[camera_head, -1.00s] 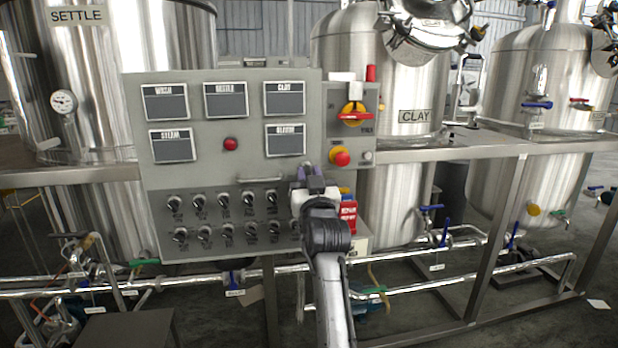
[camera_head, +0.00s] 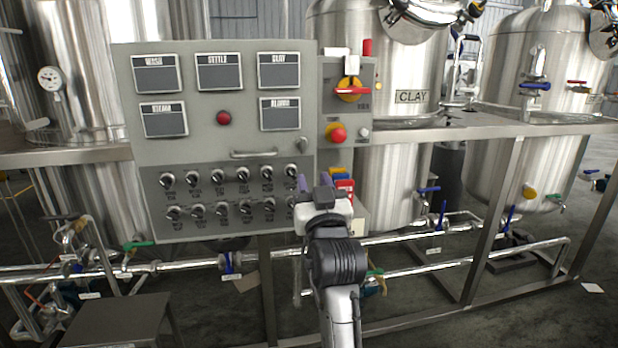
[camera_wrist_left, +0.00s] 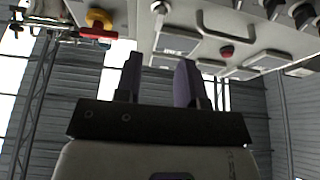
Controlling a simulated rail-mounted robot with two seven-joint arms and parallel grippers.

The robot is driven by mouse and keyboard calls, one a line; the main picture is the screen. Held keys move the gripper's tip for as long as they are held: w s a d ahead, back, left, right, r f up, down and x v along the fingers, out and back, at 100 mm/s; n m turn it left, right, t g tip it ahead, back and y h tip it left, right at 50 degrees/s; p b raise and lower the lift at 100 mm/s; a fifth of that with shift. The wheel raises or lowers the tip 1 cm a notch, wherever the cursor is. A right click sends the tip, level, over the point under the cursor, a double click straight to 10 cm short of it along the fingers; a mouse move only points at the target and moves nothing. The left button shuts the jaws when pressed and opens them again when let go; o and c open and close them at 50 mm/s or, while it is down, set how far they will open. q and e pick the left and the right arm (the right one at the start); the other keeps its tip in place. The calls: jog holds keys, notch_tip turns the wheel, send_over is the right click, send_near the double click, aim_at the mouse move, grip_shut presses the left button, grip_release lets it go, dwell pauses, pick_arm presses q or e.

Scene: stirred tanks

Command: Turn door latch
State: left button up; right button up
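The door latch (camera_head: 303,145) is a small grey knob near the lower right edge of the control panel door (camera_head: 230,105). It also shows at the top edge of the left wrist view (camera_wrist_left: 160,8), cut off by the frame. Its exact angle is too small to tell. My left gripper (camera_head: 315,184) is below the latch and apart from it, with its fingers pointing up. In the left wrist view the two fingers (camera_wrist_left: 158,82) stand apart with nothing between them. My right gripper is in neither view.
A bar handle (camera_head: 253,154) is left of the latch, and rows of black knobs (camera_head: 230,195) lie below. A red-and-yellow switch (camera_head: 350,90) and a red button (camera_head: 336,133) are at the right. Pipes (camera_head: 190,263) and a steel frame (camera_head: 495,220) stand around.

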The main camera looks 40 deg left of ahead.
pick_arm(q)
jog(key=v, duration=0.3)
jog(key=shift+s+d+f, duration=0.15)
jog(key=shift+s+d, duration=0.1)
jog(key=shift+d, duration=0.05)
dwell(0.4)
